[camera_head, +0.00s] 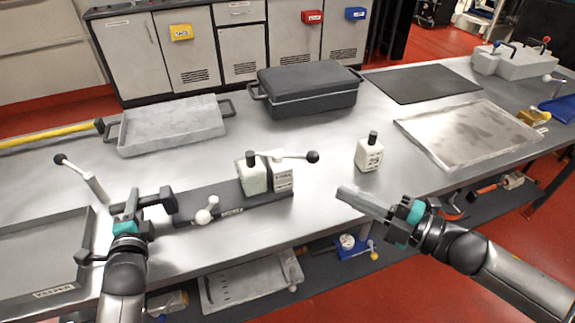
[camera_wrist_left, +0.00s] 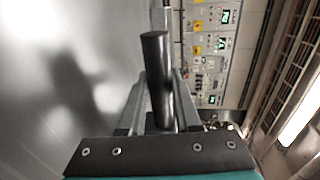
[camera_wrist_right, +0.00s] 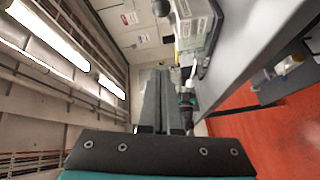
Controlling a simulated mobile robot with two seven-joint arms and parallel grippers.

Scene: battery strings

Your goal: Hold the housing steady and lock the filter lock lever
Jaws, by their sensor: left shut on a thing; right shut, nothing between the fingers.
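The pale housing (camera_head: 254,178) stands on a dark base plate (camera_head: 232,205) near the table's front edge. A lever with a black knob (camera_head: 312,157) sticks out rightward from its top; I take it for the filter lock lever. My left gripper (camera_head: 135,198) is shut on a dark round bar (camera_head: 160,203) left of the base plate, clear of the housing body. The bar (camera_wrist_left: 156,75) rises between the fingers in the left wrist view. My right gripper (camera_head: 346,192) is shut and empty, right of and apart from the housing. The housing also shows in the right wrist view (camera_wrist_right: 195,25).
A separate pale block with a black top (camera_head: 369,153) stands right of the housing. A grey tray (camera_head: 170,143), a black case (camera_head: 306,104) and a metal plate (camera_head: 470,135) lie behind. Another knobbed lever (camera_head: 80,172) is at left. Bare table lies around the pale block.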

